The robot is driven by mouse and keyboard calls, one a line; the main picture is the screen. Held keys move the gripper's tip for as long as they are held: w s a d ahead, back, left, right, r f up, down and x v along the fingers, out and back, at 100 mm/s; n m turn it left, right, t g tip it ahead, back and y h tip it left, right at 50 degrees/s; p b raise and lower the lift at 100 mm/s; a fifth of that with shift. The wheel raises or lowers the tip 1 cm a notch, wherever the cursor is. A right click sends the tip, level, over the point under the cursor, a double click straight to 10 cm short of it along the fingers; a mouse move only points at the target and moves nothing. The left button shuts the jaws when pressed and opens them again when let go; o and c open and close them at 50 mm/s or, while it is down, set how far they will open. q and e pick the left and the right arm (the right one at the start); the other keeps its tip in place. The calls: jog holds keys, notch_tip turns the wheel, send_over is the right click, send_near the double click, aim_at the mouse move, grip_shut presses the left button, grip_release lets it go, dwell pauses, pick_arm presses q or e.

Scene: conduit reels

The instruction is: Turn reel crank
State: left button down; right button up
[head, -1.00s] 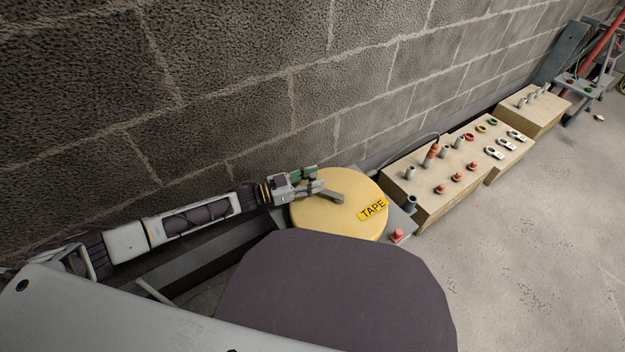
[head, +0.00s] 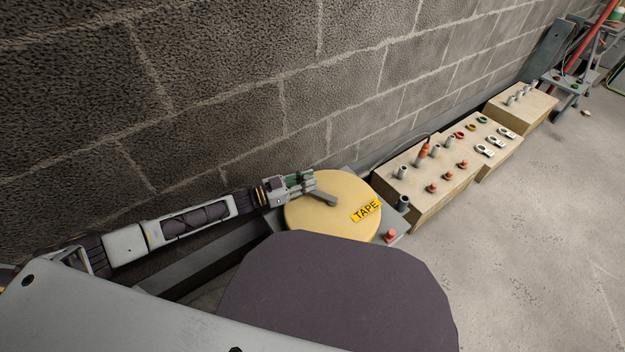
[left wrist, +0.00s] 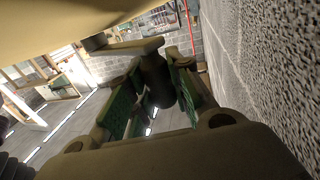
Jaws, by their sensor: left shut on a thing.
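The reel (head: 330,225) has a round yellow top with a "TAPE" label (head: 366,211). A short grey crank arm (head: 326,198) lies across the top, its outer end toward the wall side on the left. My left gripper (head: 307,184) reaches in from the left over the reel's edge, at the crank's outer end. In the left wrist view its green-padded fingers (left wrist: 158,95) are shut around the dark upright crank handle (left wrist: 156,76), under the crank arm (left wrist: 135,47). The handle is hidden in the head view. My right gripper is out of view.
A block wall (head: 250,80) runs close behind the reel and my left arm. A red button (head: 390,236) sits at the reel base's corner. Wooden boxes (head: 425,205) with plugs and fittings stand to the right. Open concrete floor (head: 520,250) lies at the right.

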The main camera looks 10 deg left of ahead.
pick_arm(q)
jog(key=shift+w+r+p, duration=0.1)
jog(key=shift+w+p, duration=0.25)
jog(key=shift+w, duration=0.1)
jog(key=shift+w+d+p, duration=0.25)
jog(key=shift+w, duration=0.25)
jog(key=shift+w+d+p, duration=0.25)
jog(key=shift+w, duration=0.2)
jog(key=c, duration=1.3)
grip_release()
jog(key=shift+o, duration=0.2)
